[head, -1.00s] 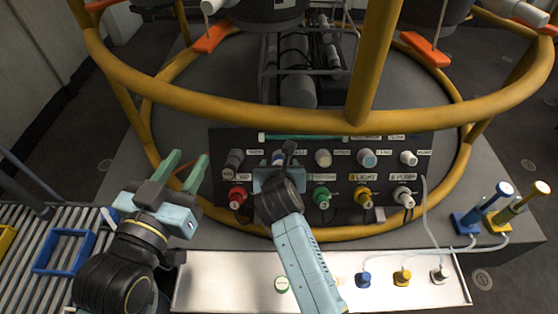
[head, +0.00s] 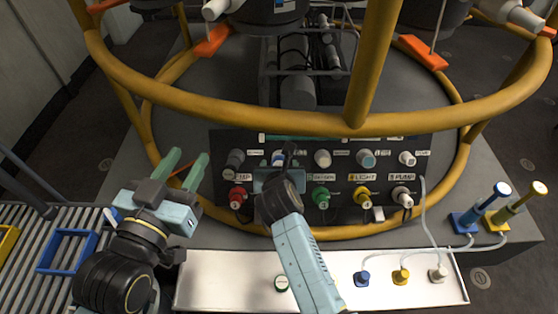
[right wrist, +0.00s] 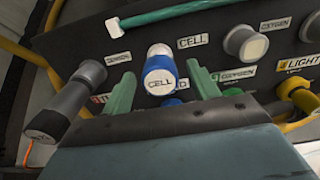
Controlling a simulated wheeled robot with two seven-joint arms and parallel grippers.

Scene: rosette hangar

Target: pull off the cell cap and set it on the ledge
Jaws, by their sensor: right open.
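The cell cap (right wrist: 160,76), white-faced with a blue body and marked CELL, sits on the dark panel in the right wrist view. In the head view only a bit of the cap (head: 278,157) shows beside my right gripper (head: 288,158). In the right wrist view my right gripper (right wrist: 161,85) is open, with a green finger on each side of the cap and visible gaps. My left gripper (head: 186,164) is open and empty, left of the panel. The white ledge (head: 225,285) runs along the front, below the panel.
A grey cylinder (right wrist: 65,107) juts out left of the cell cap. A yellow rail (head: 230,112) crosses above the panel. The ledge's left part is clear.

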